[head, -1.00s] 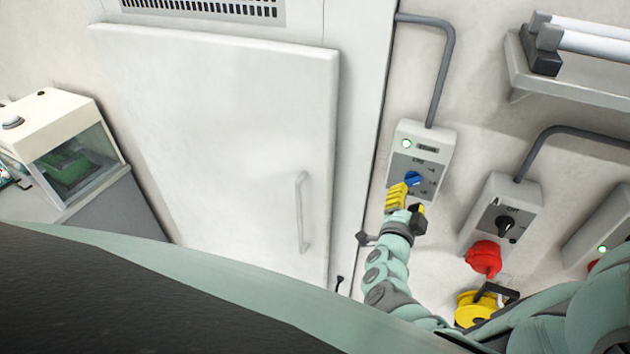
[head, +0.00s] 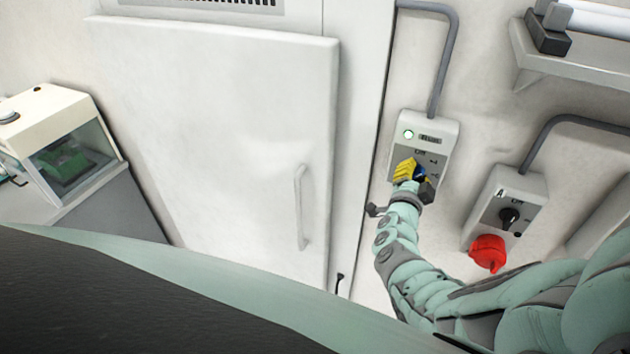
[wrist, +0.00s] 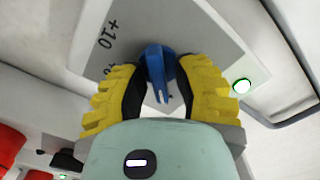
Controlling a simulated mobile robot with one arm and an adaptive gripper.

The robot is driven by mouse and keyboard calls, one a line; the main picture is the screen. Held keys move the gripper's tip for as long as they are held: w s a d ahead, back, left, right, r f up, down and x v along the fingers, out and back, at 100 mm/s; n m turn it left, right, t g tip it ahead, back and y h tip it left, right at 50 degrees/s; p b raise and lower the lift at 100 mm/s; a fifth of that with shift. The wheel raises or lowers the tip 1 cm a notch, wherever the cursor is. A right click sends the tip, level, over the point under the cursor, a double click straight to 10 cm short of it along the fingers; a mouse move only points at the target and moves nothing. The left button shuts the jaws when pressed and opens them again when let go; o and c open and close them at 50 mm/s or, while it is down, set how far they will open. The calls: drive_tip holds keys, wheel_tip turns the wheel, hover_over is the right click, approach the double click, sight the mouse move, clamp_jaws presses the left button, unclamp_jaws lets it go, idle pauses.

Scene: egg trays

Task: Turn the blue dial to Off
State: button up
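The blue dial (head: 420,173) is on the face of a grey wall box (head: 435,130) with a lit green lamp, and is mostly hidden by my gripper in the head view. An Off label shows above it there. In the wrist view the blue dial (wrist: 158,72) shows its raised grip bar, with a "+10" mark to its upper left. The setting it points to is not clear. My gripper (head: 417,176) is at the box, its yellow fingers open on both sides of the dial. Slim gaps seem to show between pads and dial; contact cannot be told.
A second box with a black knob (head: 509,215) and a red plug (head: 488,252) are to the right. A large white door (head: 215,150) with a handle is to the left. A shelf (head: 560,70) is at the upper right. A grey conduit (head: 442,70) runs up from the dial's box.

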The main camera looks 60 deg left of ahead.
clamp_jaws()
drive_tip(key=shift+d+f, duration=0.1)
idle(0.3)
drive_tip(key=shift+w+f+n+b, duration=0.15)
drive_tip(key=shift+n+b, duration=0.25)
drive_tip(key=shift+b, duration=0.45)
drive_tip(key=shift+n+b, duration=1.05)
drive_tip(key=shift+n, duration=0.05)
drive_tip(key=shift+r+n, duration=0.2)
drive_tip(key=shift+n, duration=0.3)
drive_tip(key=n, duration=0.4)
drive_tip(key=shift+r+n+p, duration=0.1)
drive_tip(key=shift+n+p, duration=0.2)
drive_tip(key=shift+p, duration=0.1)
